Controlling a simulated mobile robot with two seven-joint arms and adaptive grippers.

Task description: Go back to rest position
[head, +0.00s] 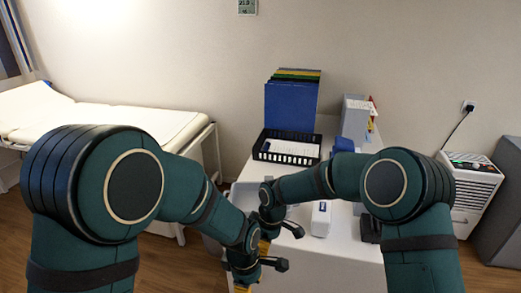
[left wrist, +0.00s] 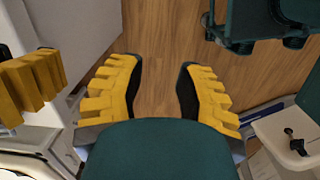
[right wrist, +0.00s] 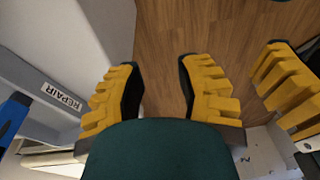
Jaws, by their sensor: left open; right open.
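Both my arms are bent inward, and their wrists hang close together at the front left of the white table (head: 335,255). My right gripper (head: 264,246) shows as a small yellow patch below its wrist. My left gripper (head: 242,289) shows only a little yellow at the bottom edge. In the left wrist view my left gripper (left wrist: 160,72) has its yellow fingers apart, with only wooden floor between them. In the right wrist view my right gripper (right wrist: 160,70) is likewise open and empty over floor. Each wrist view shows yellow fingers of the other gripper close at its side.
A black basket (head: 287,160) with papers, blue folders (head: 290,106) and a white-and-blue device (head: 321,218) stand on the table. An examination bed (head: 110,118) is at the left. A white heater (head: 470,190) stands at the right. A REPAIR label (right wrist: 62,96) is beside my right gripper.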

